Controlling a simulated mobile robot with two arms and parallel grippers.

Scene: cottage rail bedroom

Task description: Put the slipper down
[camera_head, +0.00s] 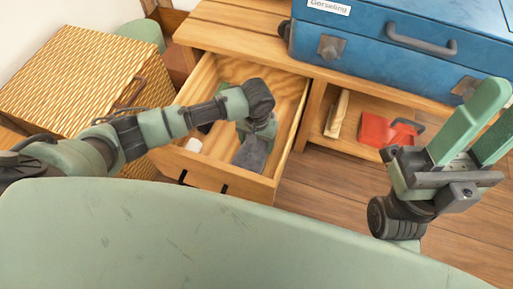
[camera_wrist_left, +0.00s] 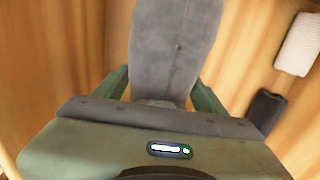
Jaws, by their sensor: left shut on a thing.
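The grey slipper (camera_head: 249,156) is inside the open wooden drawer (camera_head: 228,182), near its front right corner. My left gripper (camera_head: 260,130) reaches down into the drawer and is shut on the slipper. In the left wrist view the slipper (camera_wrist_left: 176,48) stands out between the two green fingers of the gripper (camera_wrist_left: 165,92), with the drawer's wood around it. I cannot tell whether the slipper touches the drawer floor. My right gripper (camera_head: 484,122) is raised at the right, its fingers apart and nothing between them.
A white item (camera_head: 193,145) and a dark item (camera_wrist_left: 267,110) lie in the drawer. A red object (camera_head: 380,130) sits on the shelf below. A wicker box (camera_head: 75,80) stands at the left.

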